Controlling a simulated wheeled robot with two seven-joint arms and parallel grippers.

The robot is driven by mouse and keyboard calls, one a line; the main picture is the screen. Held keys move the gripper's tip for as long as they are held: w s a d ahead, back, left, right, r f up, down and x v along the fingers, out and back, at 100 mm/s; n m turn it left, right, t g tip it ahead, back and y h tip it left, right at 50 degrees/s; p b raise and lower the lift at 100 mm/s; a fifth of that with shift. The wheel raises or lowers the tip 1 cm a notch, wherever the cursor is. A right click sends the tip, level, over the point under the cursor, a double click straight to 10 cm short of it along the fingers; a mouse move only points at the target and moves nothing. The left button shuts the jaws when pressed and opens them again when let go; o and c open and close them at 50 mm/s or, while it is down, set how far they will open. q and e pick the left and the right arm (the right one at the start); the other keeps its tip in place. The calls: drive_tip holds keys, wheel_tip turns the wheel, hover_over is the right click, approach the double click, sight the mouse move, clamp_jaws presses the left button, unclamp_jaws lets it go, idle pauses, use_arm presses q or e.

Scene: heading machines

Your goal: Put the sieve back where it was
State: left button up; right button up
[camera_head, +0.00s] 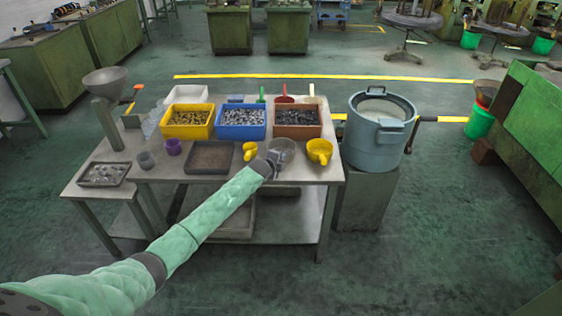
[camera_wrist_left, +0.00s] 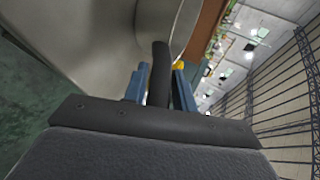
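The sieve (camera_head: 283,149) shows in the head view as a round grey bowl at the front right of the workbench. I cannot tell whether the sieve touches the tabletop. Its mesh is not visible. My right gripper is out of view.
Yellow scoops (camera_head: 320,151) (camera_head: 250,151) flank the sieve. Behind stand yellow (camera_head: 187,131), blue (camera_head: 241,132) and brown (camera_head: 297,132) bins. A blue drum (camera_head: 374,146) stands right.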

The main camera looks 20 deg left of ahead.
use_arm(q)
drive_tip(key=shift+o, duration=1.3)
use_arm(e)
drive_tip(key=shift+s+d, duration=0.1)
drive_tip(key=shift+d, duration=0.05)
use_arm(q)
drive_tip(key=shift+r, duration=0.15)
drive_tip(key=shift+s+a, duration=0.1)
drive_tip(key=shift+s, duration=0.1)
drive_tip(key=b+v, duration=0.3)
drive_tip(key=v, duration=0.8)
drive_tip(key=shift+s+r, duration=0.25)
drive_tip(key=shift+s, duration=0.05)
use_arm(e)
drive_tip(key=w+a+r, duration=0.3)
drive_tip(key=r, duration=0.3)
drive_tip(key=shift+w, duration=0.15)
